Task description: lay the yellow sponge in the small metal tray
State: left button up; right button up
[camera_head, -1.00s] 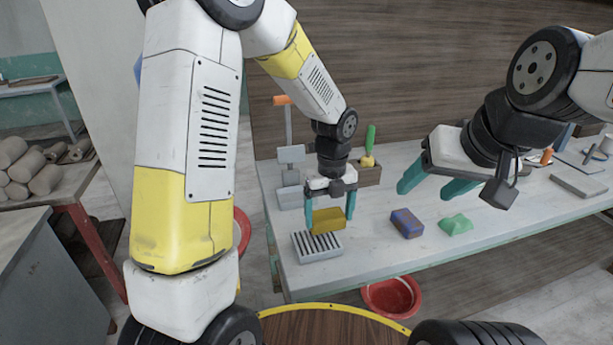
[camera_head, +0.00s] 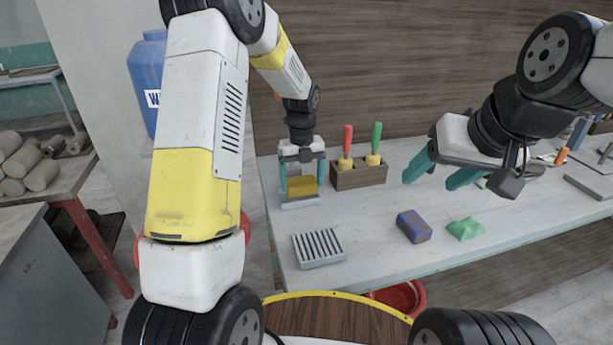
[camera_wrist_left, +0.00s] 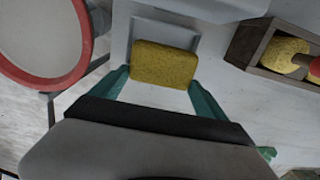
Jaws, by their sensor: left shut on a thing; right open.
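My left gripper (camera_head: 302,185) is shut on the yellow sponge (camera_head: 303,187), with a finger at each end. It holds the sponge at the small grey metal tray (camera_head: 301,204) at the back left of the bench. In the left wrist view the sponge (camera_wrist_left: 165,64) lies level between the fingers and covers part of the tray (camera_wrist_left: 144,28). I cannot tell whether the sponge touches the tray floor. My right gripper (camera_head: 432,176) is open and empty above the bench, well to the right.
A wooden box (camera_head: 358,175) with red- and green-handled tools stands just right of the tray. A slotted grey block (camera_head: 318,248) lies in front. A blue-brown block (camera_head: 413,227) and a green lump (camera_head: 465,229) lie further right.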

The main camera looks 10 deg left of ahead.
aim_at(299, 181)
pick_arm(q)
jog(key=shift+w+a, duration=0.35)
jog(key=shift+w, duration=0.05)
jog(key=shift+w+a+f, duration=0.1)
jog(key=shift+f, duration=0.8)
jog(key=shift+w+a+f, duration=0.1)
jog(key=shift+f, duration=0.8)
jog(key=shift+f, duration=0.1)
jog(key=o, duration=1.2)
jog(key=shift+c, duration=0.2)
